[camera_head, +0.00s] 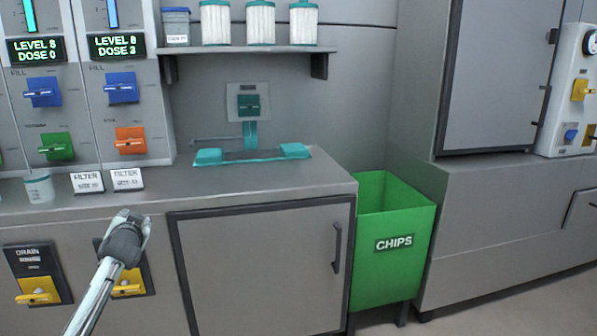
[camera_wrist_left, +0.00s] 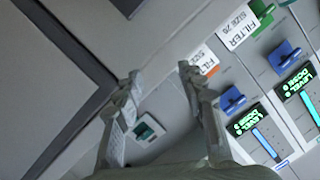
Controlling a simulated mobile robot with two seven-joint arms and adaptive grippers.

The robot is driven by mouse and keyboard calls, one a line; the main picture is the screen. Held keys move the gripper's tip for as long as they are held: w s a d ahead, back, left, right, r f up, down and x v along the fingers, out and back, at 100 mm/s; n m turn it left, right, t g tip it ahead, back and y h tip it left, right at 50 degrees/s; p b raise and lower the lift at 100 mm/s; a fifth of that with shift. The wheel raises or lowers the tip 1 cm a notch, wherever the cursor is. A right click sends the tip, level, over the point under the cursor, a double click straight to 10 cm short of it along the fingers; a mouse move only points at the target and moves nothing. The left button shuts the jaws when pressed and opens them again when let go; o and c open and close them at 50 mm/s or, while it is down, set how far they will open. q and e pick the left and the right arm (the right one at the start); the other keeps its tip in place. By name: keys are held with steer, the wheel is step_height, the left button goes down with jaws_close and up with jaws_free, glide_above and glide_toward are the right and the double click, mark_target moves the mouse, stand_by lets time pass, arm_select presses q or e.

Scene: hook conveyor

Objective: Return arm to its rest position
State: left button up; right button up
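My left arm (camera_head: 95,295) reaches up from the lower left of the head view. Its gripper (camera_head: 125,240) is in front of the lower counter, level with the cabinet front and below the filter labels. In the left wrist view the gripper (camera_wrist_left: 160,85) shows two fingers spread apart, with nothing between them. The grey cabinet front and counter edge lie beyond the fingertips. My right arm and right gripper are in neither view.
A counter (camera_head: 270,182) holds a teal-trimmed fixture (camera_head: 250,155), a small cup (camera_head: 39,189) and two filter labels. Dispensers with blue, green and orange knobs stand at left. Yellow drain knobs (camera_head: 38,290) are near my arm. A green CHIPS bin (camera_head: 390,270) stands right of the cabinet.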

arm_select(q)
steer(key=s+d+f+g+h, duration=0.2)
steer(key=s+d+f+g, duration=0.2)
steer(key=s+f, duration=0.7)
steer(key=s+d+f+g+h, duration=0.1)
steer(key=s+d+f+g, duration=0.25)
steer(key=s+f, duration=0.8)
steer(key=s+d+f+g, duration=0.1)
steer(key=s+d+f, duration=0.1)
steer(key=s+f, duration=0.3)
steer(key=s+d+f+g+h, duration=0.1)
steer(key=s+d+f, duration=0.2)
steer(key=s, duration=0.9)
steer(key=s+d+f+g+h, duration=0.1)
steer(key=s+d+f, duration=0.2)
steer(key=s+f, duration=0.4)
steer(key=shift+s+d+f, duration=0.2)
steer(key=shift+s, duration=0.6)
steer(key=shift+g, duration=0.25)
